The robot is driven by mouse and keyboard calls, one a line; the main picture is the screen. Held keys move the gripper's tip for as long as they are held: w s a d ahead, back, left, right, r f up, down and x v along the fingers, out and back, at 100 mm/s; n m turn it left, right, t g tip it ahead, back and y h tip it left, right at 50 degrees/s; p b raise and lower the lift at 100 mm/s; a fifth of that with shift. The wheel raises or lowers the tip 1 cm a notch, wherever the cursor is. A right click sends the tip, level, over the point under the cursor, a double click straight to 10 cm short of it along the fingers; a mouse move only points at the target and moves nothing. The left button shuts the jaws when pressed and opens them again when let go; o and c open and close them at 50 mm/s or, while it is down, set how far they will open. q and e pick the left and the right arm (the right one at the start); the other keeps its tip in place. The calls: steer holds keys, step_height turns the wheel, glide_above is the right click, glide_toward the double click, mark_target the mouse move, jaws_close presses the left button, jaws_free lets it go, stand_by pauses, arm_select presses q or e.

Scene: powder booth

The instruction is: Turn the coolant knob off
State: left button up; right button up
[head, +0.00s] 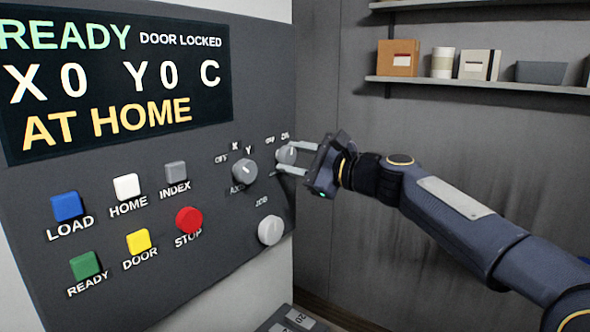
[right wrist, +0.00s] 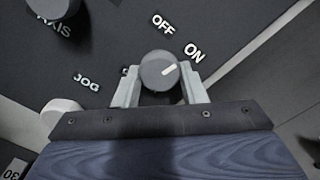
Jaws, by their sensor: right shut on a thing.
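The knob between the OFF and ON marks is a small grey dial (head: 287,155) near the right edge of the dark control panel. It also shows in the right wrist view (right wrist: 157,72), where its white pointer line is turned toward ON. Its name label is mostly hidden behind a finger, so I cannot read it. My right gripper (head: 283,158) is shut on this knob, with one pale finger on each side. It also shows in the right wrist view (right wrist: 160,82). My left gripper is not in view.
The axis knob (head: 244,172) is left of the held knob, and the pale jog knob (head: 271,230) is below. Several coloured buttons, including the red STOP button (head: 188,220), are further left. A wall shelf (head: 480,84) holds boxes at the upper right.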

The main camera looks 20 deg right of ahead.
steer(key=n+b, duration=0.3)
steer(key=n, duration=0.1)
steer(key=shift+f+n, duration=0.15)
steer(key=shift+n, duration=0.15)
steer(key=shift+n+b, duration=1.35)
steer(key=shift+n, duration=0.95)
steer(key=shift+r, duration=0.2)
steer(key=o, duration=1)
steer(key=b+v, duration=0.2)
steer(key=v, duration=0.5)
steer(key=shift+s+d, duration=0.25)
steer(key=shift+s, duration=0.05)
